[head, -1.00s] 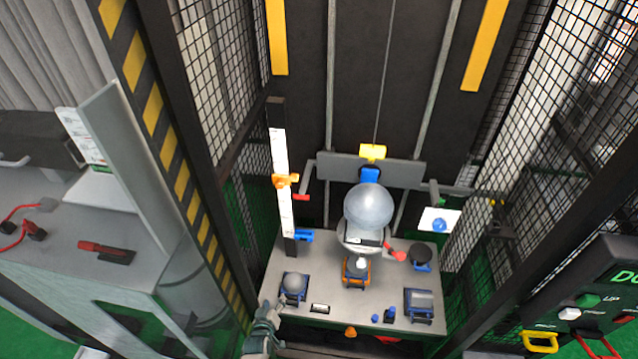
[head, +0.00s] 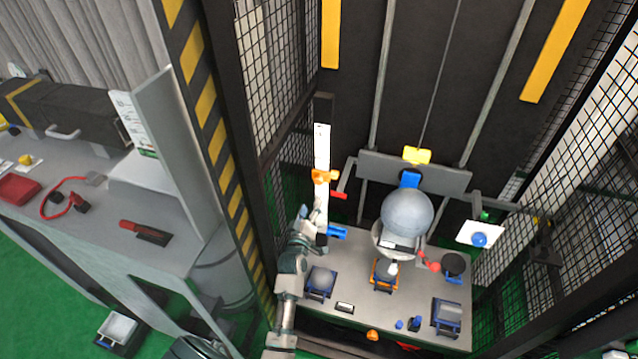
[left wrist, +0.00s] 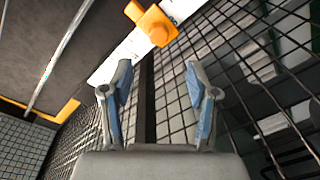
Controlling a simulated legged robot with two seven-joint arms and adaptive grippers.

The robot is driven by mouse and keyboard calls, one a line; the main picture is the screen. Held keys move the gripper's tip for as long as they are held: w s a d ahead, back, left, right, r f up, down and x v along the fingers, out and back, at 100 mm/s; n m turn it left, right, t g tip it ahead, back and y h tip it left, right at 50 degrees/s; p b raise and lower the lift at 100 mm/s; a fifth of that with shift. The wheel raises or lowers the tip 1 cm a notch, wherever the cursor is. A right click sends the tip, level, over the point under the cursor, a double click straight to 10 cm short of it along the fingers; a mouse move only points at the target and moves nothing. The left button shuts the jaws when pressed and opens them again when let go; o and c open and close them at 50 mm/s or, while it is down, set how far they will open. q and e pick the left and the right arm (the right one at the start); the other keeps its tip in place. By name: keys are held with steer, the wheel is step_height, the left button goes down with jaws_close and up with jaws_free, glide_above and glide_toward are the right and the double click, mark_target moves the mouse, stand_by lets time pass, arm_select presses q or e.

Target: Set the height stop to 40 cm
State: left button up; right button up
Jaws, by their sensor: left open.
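The orange height stop (head: 323,176) sits on a white scale strip (head: 322,145) on a dark upright post at the left of the tower. It also shows in the left wrist view (left wrist: 155,25), at the top, beyond the fingertips. My left gripper (head: 312,213) is at the post, below the orange stop and apart from it. In the left wrist view the left gripper (left wrist: 158,88) has its two blue-padded fingers spread with nothing between them. The scale figures are too small to read. My right gripper is not in view.
A blue clamp (head: 338,232) and a red lever (head: 339,195) are close to the post. A grey ball (head: 408,212) hangs over the tower table (head: 340,318). Wire mesh (head: 268,75) and a striped frame post (head: 205,105) stand to the left.

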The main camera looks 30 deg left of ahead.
mark_target(318, 183)
arm_select(q)
steer(key=x, duration=1.1)
steer(key=shift+w+f, duration=0.1)
jaws_close()
